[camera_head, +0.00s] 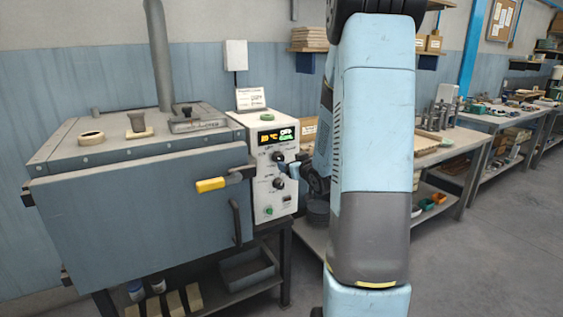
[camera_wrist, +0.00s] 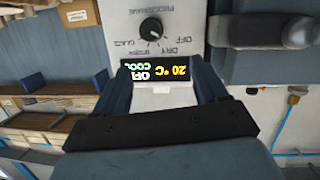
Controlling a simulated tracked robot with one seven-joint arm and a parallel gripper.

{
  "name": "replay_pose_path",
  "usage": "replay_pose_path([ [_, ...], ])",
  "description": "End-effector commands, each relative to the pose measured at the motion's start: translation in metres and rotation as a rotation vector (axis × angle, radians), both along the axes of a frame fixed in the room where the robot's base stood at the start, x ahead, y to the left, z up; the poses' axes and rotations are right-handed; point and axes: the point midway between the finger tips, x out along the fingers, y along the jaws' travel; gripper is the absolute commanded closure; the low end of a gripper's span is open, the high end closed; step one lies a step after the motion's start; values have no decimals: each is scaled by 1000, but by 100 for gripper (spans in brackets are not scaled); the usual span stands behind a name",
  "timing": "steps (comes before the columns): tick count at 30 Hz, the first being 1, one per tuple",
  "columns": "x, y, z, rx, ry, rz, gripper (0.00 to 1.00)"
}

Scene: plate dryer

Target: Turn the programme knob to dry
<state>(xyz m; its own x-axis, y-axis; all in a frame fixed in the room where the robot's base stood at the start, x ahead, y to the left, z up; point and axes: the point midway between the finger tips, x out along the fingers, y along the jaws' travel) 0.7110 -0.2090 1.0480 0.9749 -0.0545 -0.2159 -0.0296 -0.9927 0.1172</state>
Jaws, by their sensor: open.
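The programme knob (camera_wrist: 151,28) is a round black dial on the white control panel (camera_wrist: 200,12), seen upside down in the wrist view. Labels around it include OFF and DRY; a small pale mark shows on the knob, but I cannot tell exactly which label it faces. The display (camera_wrist: 160,71) shows OFF in white, 20 °C in yellow and a green word. My gripper (camera_wrist: 161,77) is open and empty, its fingers apart on either side of the display. The knob lies beyond the fingertips, not between them. In the head view my gripper (camera_head: 293,171) is close before the panel (camera_head: 252,125).
The blue-grey dryer (camera_head: 140,215) stands left of the panel. Its yellow-ended lever (camera_head: 211,184) sticks out near my gripper, and a dark handle (camera_wrist: 298,32) lies right of the knob in the wrist view. Workbenches (camera_head: 460,140) stand right; the floor (camera_head: 490,270) there is clear.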

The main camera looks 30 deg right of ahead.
Motion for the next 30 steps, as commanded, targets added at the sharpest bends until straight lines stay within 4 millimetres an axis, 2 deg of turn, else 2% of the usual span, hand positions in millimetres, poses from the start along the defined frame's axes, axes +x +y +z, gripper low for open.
replay_pose_path([
  [1,1,-8,-12,19,-26,10,28],
  [7,-2,-24,-36,81,-144,53,28],
  [13,-6,-31,-45,114,-208,73,28],
  [17,-1,-31,-45,118,-220,78,28],
  [23,26,-30,-45,118,-220,79,28],
  [30,69,-28,-45,117,-220,79,28],
])
